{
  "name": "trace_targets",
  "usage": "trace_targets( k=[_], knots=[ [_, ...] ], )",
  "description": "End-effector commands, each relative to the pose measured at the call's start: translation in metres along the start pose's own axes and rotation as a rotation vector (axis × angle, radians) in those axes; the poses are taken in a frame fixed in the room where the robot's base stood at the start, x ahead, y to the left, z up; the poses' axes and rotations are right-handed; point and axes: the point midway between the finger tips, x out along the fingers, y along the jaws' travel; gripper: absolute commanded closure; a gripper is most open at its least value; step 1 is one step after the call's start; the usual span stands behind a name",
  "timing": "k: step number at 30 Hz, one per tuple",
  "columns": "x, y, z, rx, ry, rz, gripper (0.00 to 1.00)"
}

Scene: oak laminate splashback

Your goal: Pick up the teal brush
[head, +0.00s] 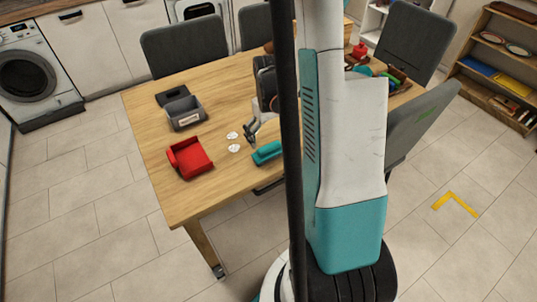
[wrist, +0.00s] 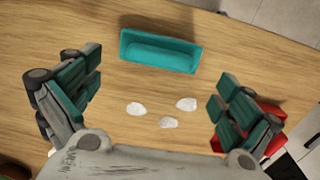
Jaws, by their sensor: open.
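In the wrist view the brush (wrist: 161,51) is a long teal block with a raised rim, lying across the upper middle. My gripper (wrist: 158,100) is open there, with its two padded fingers wide apart and nothing between them touching. The brush is ahead of the fingertips, apart from them. My arm column hides part of the table right of the brush in the head view.
Small white pieces (head: 233,148) lie on the table; the wrist view shows three white lumps (wrist: 168,122). A red open-sided object (head: 190,157) and a grey bin with a label (head: 185,112) stand to the left. Chairs (head: 184,46) surround the table (head: 215,195).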

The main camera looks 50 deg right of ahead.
Motion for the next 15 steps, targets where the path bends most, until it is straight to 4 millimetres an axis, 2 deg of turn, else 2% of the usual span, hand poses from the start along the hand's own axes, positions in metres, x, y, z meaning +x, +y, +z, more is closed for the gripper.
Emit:
trace_targets(
  k=[3, 8, 15],
  knots=[
    [0.020, 0.000, 0.000, 0.000, 0.000, 0.000, 0.02],
    [0.042, -0.001, 0.001, 0.000, 0.000, 0.000, 0.02],
    [0.045, -0.001, 0.001, 0.000, 0.000, 0.000, 0.02]
  ],
)
